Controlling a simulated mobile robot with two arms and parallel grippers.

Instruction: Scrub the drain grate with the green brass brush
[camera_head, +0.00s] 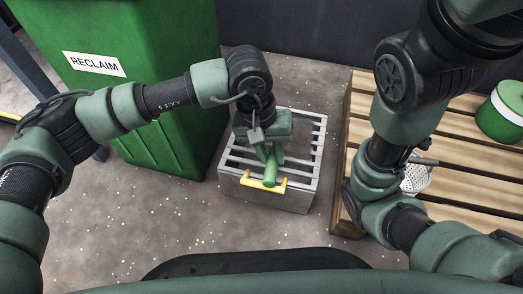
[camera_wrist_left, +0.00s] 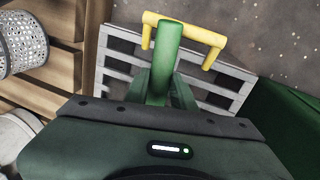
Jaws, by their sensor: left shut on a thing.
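The drain grate (camera_head: 307,162) is a grey slatted top on a low box on the floor, with a yellow handle (camera_head: 250,183) at its near edge. My left gripper (camera_head: 270,152) is over the grate, shut on the green handle of the brush (camera_head: 270,171). In the left wrist view the green handle (camera_wrist_left: 168,55) stands out from between the fingers, in front of the grate (camera_wrist_left: 222,84) and the yellow handle (camera_wrist_left: 213,52). The brush's bristles are hidden, so contact with the grate cannot be told. My right gripper cannot be made out; its arm is at the right.
A green bin marked RECLAIM (camera_head: 150,65) stands close to the left of the grate. A slatted wooden pallet (camera_head: 462,132) lies to the right, bearing a perforated white container (camera_head: 416,178) and a green-and-white round container (camera_head: 502,113). The speckled floor in front of the grate is clear.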

